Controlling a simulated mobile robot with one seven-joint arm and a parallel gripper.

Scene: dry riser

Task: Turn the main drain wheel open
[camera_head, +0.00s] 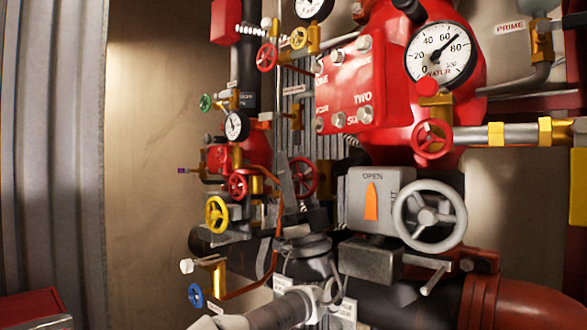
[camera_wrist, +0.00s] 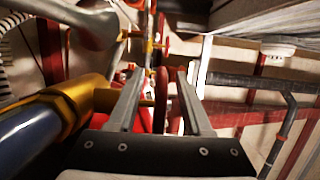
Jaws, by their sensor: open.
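No label names the main drain wheel legibly. The wheel nearest my gripper is a red handwheel (camera_head: 303,177) in the head view, just behind and right of the fingers. My gripper (camera_head: 289,172) points upward with its jaws open. In the wrist view, a red wheel rim (camera_wrist: 160,100) stands nearly edge-on between the two fingers of my gripper (camera_wrist: 164,78). I cannot tell whether the fingers touch it. Part of the red wheel in the head view is hidden behind my gripper.
Other handwheels crowd around: a small red one (camera_head: 238,186), a yellow one (camera_head: 217,214), a large grey one (camera_head: 428,216) and a red one (camera_head: 432,138). A copper pipe (camera_head: 265,262) runs close left of my arm. The beige wall (camera_head: 150,150) at left is clear.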

